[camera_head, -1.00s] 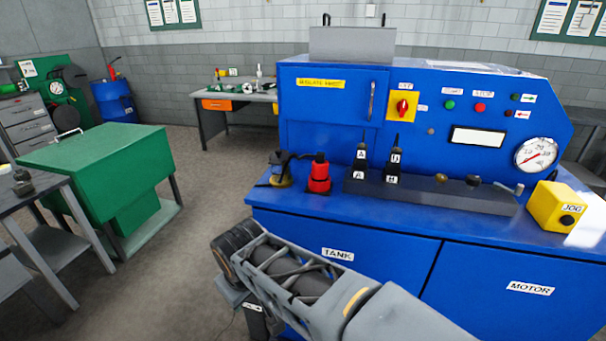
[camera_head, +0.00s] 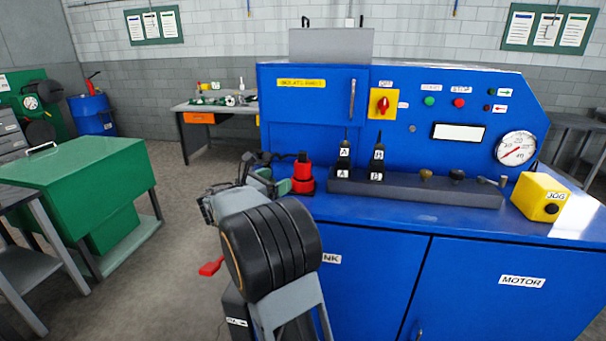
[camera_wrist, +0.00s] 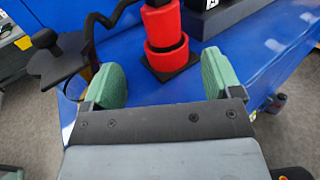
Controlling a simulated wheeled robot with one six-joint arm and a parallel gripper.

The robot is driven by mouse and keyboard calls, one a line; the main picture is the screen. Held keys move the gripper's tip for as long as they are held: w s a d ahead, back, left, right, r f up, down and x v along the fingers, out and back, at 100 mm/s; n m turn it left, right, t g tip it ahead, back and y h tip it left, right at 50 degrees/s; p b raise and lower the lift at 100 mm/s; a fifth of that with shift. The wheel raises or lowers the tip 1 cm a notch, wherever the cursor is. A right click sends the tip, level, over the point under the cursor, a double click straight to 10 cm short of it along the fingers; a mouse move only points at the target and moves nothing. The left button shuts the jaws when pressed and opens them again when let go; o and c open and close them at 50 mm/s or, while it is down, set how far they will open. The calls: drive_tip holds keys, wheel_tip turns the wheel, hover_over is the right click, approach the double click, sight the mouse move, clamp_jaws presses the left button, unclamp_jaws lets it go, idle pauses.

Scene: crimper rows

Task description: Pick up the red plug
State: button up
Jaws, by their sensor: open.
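The red plug (camera_head: 303,175) stands upright near the left end of the blue machine's top, with a black upper end and a dark base. In the wrist view the red plug (camera_wrist: 165,38) rises just beyond my gripper (camera_wrist: 161,85), roughly in line with the space between the two green finger pads. The pads are apart and nothing is between them. In the head view my gripper (camera_head: 268,182) is partly hidden behind my own arm, just left of the plug. The plug's top is cut off in the wrist view.
A black block with levers (camera_head: 420,188) stands right of the plug. A dark fitting with a curved black hose (camera_wrist: 62,60) is left of the plug. A yellow JOG box (camera_head: 541,197) sits at the right. The machine's blue top (camera_head: 400,215) is clear in front.

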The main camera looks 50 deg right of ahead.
sight(297, 171)
drive_tip(key=d, duration=0.3)
drive_tip(key=d+p, duration=0.1)
drive_tip(key=d, duration=0.7)
drive_tip(key=shift+s, duration=0.35)
drive_tip(key=c, duration=1.2)
drive_tip(key=shift+o, duration=0.2)
